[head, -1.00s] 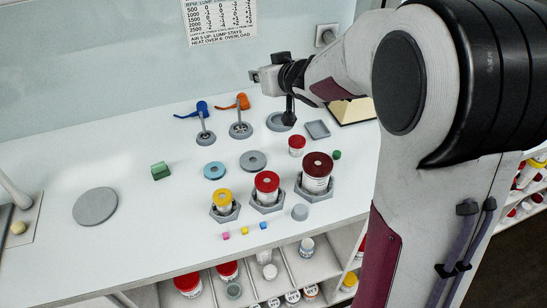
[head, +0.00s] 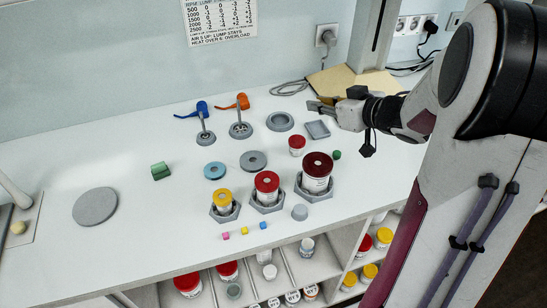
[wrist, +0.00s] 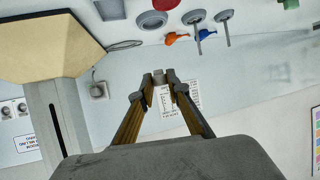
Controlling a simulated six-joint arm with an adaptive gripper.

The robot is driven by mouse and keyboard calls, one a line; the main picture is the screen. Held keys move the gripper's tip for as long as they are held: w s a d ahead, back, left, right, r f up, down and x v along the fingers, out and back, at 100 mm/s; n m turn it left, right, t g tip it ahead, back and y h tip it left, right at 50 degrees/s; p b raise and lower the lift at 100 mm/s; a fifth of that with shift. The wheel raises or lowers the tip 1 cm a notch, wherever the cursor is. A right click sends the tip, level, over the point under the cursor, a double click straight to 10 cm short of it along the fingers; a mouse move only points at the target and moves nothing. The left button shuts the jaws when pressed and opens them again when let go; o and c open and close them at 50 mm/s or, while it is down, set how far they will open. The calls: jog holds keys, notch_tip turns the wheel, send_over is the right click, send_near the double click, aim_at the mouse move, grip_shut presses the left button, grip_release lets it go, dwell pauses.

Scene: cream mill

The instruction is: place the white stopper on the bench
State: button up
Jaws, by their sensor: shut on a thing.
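My gripper (head: 316,106) is at the back right, held above the bench (head: 130,250) near the grey square tray, its fingers pointing left. In the wrist view my gripper (wrist: 159,78) has its fingertips close together on a small pale piece, the white stopper (wrist: 159,76). Most of the stopper is hidden by the fingertips, and it is too small to make out in the head view.
A grey square tray (head: 317,129) and a grey ring (head: 280,122) lie near my gripper. Red-lidded (head: 267,185) and yellow-lidded jars (head: 222,197) stand in hexagonal holders. A flat grey disc (head: 95,206) lies at left. The bench's front left is clear.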

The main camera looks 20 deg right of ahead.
jog(key=s+d+f, duration=0.2)
jog(key=s+d, duration=0.1)
jog(key=s, duration=0.3)
jog(key=s+d+f, duration=0.3)
jog(key=s, duration=0.2)
jog(key=shift+s+f+n+y, duration=0.25)
jog(key=shift+s+n+y, duration=0.05)
jog(key=shift+s, duration=0.05)
send_over(351, 179)
jog(key=shift+f, duration=2.95)
jog(key=shift+f, duration=2.05)
jog(key=shift+f, duration=0.15)
jog(key=o, duration=0.5)
jog(key=shift+c, duration=0.2)
jog(key=shift+o, duration=1.3)
